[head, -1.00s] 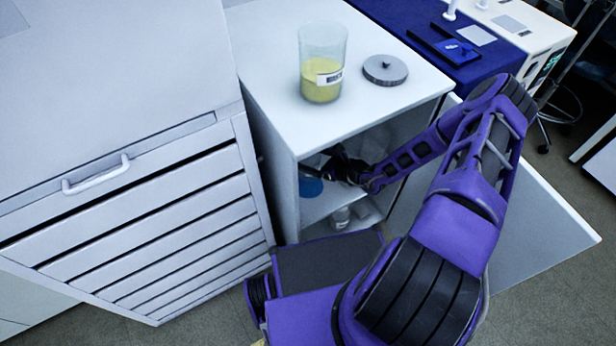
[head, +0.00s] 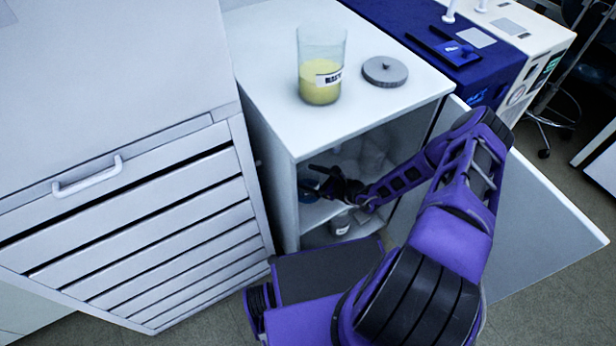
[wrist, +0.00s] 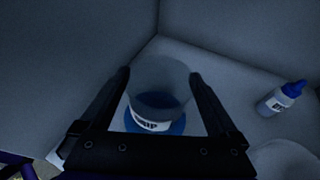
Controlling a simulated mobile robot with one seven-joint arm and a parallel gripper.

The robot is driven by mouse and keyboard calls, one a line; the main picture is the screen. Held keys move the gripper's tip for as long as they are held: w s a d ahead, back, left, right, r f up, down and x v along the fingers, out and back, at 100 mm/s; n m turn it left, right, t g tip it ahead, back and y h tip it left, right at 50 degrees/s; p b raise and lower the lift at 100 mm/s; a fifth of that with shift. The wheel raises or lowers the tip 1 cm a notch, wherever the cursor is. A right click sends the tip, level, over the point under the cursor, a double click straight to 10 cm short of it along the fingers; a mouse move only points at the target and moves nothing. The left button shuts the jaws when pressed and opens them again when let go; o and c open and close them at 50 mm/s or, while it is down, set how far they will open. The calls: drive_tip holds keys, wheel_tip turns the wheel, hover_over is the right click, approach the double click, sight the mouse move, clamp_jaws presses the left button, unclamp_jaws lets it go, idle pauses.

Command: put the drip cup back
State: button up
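The drip cup (wrist: 160,88) is a clear cup with dark blue contents and a white label reading "DRIP". It is upright in the wrist view, between the two fingers of my gripper (wrist: 159,74), which bear on its sides. A flat blue disc (wrist: 180,126) shows beneath it on the shelf; I cannot tell whether the cup touches it. In the head view my gripper (head: 322,183) is inside the open cabinet, at the left of the upper shelf. The cup is small, dark and partly hidden there.
Another bottle (head: 340,222) is on the level below. The cabinet top (head: 275,50) holds a beaker of yellow material (head: 320,88) and a grey lid (head: 385,71). The open door (head: 545,215) is at right.

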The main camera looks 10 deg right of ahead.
drive_tip(key=shift+r, duration=0.1)
drive_tip(key=shift+s+d+r, duration=0.1)
drive_tip(key=shift+r, duration=0.1)
drive_tip(key=p+v, duration=0.1)
drive_tip(key=v, duration=1)
drive_tip(key=shift+s+d+p, duration=0.25)
drive_tip(key=shift+p, duration=0.1)
drive_tip(key=shift+r, duration=0.1)
